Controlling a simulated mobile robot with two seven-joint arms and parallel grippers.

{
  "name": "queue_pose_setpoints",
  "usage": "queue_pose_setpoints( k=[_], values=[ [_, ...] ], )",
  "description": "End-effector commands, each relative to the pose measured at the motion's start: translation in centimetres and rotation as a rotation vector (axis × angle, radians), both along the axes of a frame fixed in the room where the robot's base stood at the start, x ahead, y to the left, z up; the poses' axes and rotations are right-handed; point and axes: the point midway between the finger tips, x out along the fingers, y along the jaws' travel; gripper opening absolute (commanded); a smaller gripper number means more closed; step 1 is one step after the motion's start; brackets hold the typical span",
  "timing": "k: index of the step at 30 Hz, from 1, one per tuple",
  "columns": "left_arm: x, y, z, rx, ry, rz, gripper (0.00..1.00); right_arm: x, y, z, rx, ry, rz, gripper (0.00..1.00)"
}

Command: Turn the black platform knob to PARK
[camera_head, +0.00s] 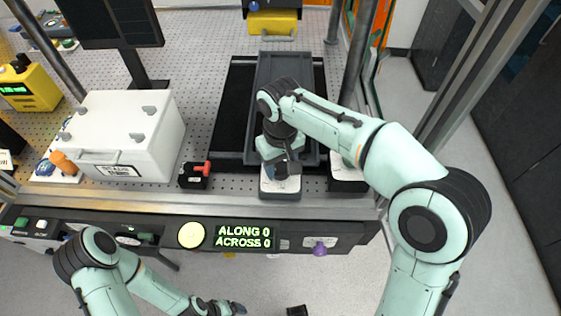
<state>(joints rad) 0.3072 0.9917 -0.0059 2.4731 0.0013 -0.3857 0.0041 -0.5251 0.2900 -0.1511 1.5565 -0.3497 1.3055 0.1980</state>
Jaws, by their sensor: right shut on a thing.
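My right gripper (283,170) points down over a small pale-topped block (281,189) at the front edge of the perforated table. It is shut on a small dark thing there, which appears to be the black platform knob; the gripper mostly hides it. The knob's pointer and any PARK marking cannot be made out. My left gripper (228,308) is low at the bottom of the view, away from the table, and its jaw opening is unclear.
A grey tray-like platform (308,125) lies behind the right gripper. A white case (125,130) and a black block with a red part (195,175) stand to the left. The front panel has a display (243,237) reading ALONG 0, ACROSS 0, and a purple knob (320,249).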

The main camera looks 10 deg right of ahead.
Motion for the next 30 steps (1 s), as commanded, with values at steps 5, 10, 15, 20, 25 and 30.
queue_pose_setpoints(
  k=[5, 10, 15, 20, 25, 30],
  values=[
    [0.4, 0.0, 0.6, 0.000, -0.004, 0.000, 0.85, 0.1, 0.0, 0.2, -0.001, -0.002, -0.166, 0.20],
    [0.6, 0.0, 1.0, 0.000, -0.007, 0.000, 0.85, 0.1, 0.0, 0.2, -0.001, -0.002, -0.328, 0.20],
    [0.8, 0.0, 1.3, 0.000, -0.009, 0.000, 0.85, 0.1, 0.0, 0.2, -0.001, -0.001, -0.489, 0.20],
    [1.0, 0.0, 1.5, 0.000, -0.011, 0.000, 0.85, 0.1, 0.0, 0.1, 0.001, -0.002, -0.641, 0.20],
    [1.1, 0.0, 1.7, 0.000, -0.012, 0.000, 0.85, 0.1, -0.1, 0.1, 0.000, -0.002, -0.803, 0.20],
    [1.2, 0.0, 1.8, 0.000, -0.013, 0.000, 0.85, 0.0, -0.1, 0.1, 0.001, -0.002, -0.964, 0.20]
  ],
)
